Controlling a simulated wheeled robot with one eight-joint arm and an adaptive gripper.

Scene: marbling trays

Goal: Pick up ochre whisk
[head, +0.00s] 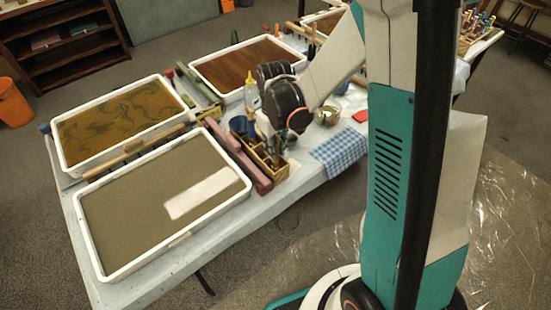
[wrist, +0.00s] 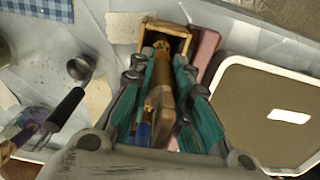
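A wooden tool box (head: 277,176) stands on the table right of the near tray, and its end shows at the top of the wrist view (wrist: 182,32). My gripper (wrist: 160,62) points down at the box. A golden-ochre upright piece (wrist: 161,75), likely the ochre whisk, stands between my teal fingers. The fingers look spread on either side of it; contact is hard to tell. A brown piece and a blue handle (wrist: 143,132) also show between the fingers. In the head view my gripper (head: 277,150) is over the box and partly hides its contents.
A grey-brown tray (head: 108,273) with a white sheet, a swirled tray (head: 62,158) and a rust-brown tray (head: 212,92) fill the table's left and back. A pinkish block lies beside the box. A blue cup (head: 238,125), squeeze bottle (head: 251,92) and checked cloth (head: 341,150) are near.

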